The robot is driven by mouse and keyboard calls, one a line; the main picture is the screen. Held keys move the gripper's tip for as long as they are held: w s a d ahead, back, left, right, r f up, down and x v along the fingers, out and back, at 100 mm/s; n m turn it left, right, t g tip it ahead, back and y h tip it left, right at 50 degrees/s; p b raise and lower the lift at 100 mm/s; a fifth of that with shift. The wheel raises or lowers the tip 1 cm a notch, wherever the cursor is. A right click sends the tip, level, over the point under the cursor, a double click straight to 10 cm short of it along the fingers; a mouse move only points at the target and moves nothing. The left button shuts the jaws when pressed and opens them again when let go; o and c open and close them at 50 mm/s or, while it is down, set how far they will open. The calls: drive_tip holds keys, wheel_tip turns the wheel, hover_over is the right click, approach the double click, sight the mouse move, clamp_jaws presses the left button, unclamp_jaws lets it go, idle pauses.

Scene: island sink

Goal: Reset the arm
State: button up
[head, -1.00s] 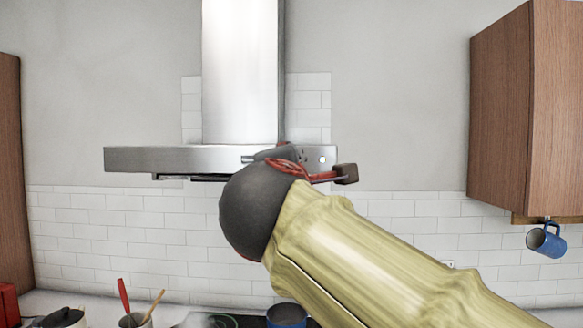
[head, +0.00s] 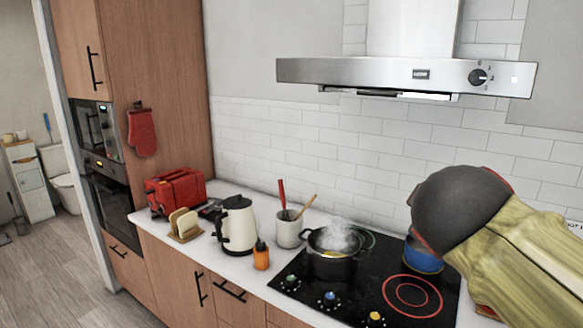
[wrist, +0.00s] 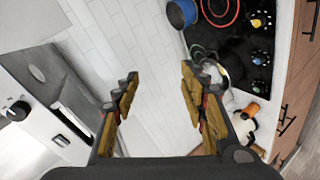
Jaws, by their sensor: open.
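My gripper (wrist: 158,92) is open in the wrist view, with a wide gap between its two fingers. Nothing is held between them; the white tiled wall shows through the gap. In the head view my arm comes in from the right edge, with its dark rounded joint in front of the wall and over the cooktop's right side. The gripper's fingers are hidden behind the arm in that view.
The range hood (head: 400,75) hangs above the black cooktop (head: 350,298); it also shows at left in the wrist view (wrist: 40,100). A steaming pot (head: 332,262) and a partly hidden blue pot (head: 424,262) stand on the cooktop. A kettle (head: 237,222), utensil crock (head: 288,232), orange bottle (head: 261,256) and red toaster (head: 175,188) stand left.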

drive_tip(key=s+a+f+m+g+y, duration=0.2)
drive_tip(key=s+f, duration=0.3)
drive_tip(key=f, duration=0.4)
drive_tip(key=s+a+f+m+g+y, duration=0.1)
drive_tip(key=s+a+f+m+y, duration=0.1)
drive_tip(key=s+f, duration=0.4)
drive_tip(key=s+a+f+m+g+y, duration=0.1)
drive_tip(key=s+f+m, duration=0.3)
drive_tip(key=f, duration=0.9)
drive_tip(key=shift+s+a+g+y, duration=0.4)
drive_tip(key=shift+s+a+g, duration=0.35)
drive_tip(key=shift+s, duration=0.4)
